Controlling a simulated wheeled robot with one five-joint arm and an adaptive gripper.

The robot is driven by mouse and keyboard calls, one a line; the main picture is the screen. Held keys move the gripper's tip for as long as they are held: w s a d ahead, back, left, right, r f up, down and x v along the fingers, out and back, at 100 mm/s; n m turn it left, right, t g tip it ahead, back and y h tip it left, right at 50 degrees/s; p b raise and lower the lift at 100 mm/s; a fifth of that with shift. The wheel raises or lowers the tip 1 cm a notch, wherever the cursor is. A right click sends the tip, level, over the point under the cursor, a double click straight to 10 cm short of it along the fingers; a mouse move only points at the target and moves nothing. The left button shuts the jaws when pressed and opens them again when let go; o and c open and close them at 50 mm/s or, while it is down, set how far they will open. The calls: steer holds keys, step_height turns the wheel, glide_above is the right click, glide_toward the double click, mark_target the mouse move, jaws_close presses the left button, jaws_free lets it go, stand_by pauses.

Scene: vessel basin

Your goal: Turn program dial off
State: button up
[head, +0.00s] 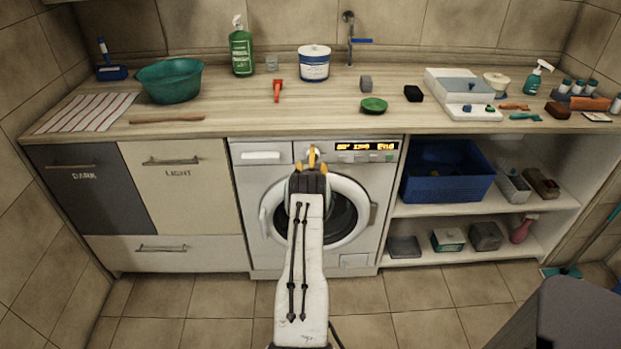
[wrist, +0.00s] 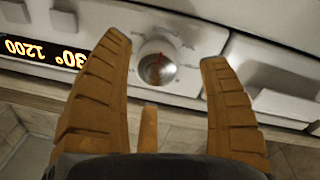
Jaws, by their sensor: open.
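My gripper is open and empty. In the head view my gripper (head: 313,159) is in front of the panel and largely covers the dial.
A wooden counter (head: 225,118) runs above the machine and holds a green bowl, bottles and several small items. Drawers labelled DARK and LIGHT stand left. An open shelf with a blue basket (head: 447,185) stands right.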

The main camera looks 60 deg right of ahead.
steer(key=v, duration=1)
steer(key=shift+w, duration=0.1)
stand_by(0.3)
